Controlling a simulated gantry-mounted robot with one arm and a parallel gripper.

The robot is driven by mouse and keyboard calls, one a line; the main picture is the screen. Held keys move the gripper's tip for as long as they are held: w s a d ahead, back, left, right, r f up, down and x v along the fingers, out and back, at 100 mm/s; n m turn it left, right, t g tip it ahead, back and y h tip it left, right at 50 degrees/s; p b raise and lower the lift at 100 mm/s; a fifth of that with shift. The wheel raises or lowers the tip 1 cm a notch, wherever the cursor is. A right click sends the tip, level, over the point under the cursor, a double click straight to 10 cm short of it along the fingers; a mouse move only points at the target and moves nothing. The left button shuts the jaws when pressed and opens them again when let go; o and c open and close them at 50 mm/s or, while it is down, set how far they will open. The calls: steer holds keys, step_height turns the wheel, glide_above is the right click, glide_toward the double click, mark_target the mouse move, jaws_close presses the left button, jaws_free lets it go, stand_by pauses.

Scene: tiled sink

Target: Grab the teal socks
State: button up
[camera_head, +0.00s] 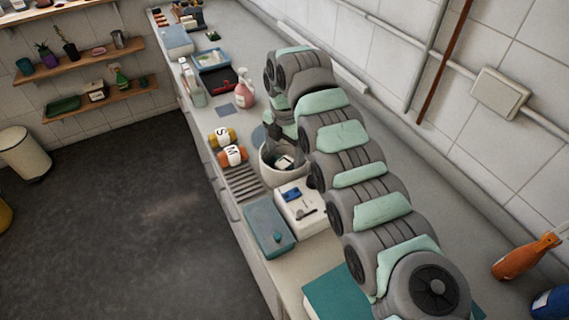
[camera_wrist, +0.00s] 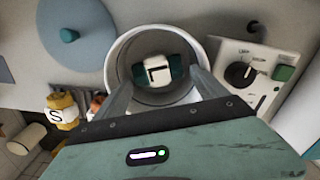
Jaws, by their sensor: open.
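The teal socks (camera_wrist: 176,67) are a rolled bundle with a white band marked with a letter that looks like L. They lie inside a round white container (camera_wrist: 119,55). In the head view the container (camera_head: 266,171) stands on the counter, and the pale band of the socks (camera_head: 285,162) shows inside. My gripper (camera_wrist: 160,76) is open, its two fingers reaching down over the container on either side of the socks in the wrist view. Nothing is between the fingertips that I can see held. In the head view my arm partly hides the gripper and the container.
Yellow socks marked S (camera_head: 222,136) and orange socks marked M (camera_head: 233,155) lie left of the container. A white box with a knob (camera_wrist: 250,72) stands close beside it. A blue disc (camera_wrist: 66,35) and a pink bottle (camera_head: 245,90) are behind it.

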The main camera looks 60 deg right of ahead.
mark_target(285, 161)
steer(key=shift+d+f+p, duration=0.1)
steer(key=shift+f+p, duration=0.3)
steer(key=shift+f, duration=0.2)
step_height(285, 161, down, 4)
steer(key=shift+w+d+r+p, duration=0.1)
steer(key=shift+p, duration=0.5)
steer(key=c, duration=1)
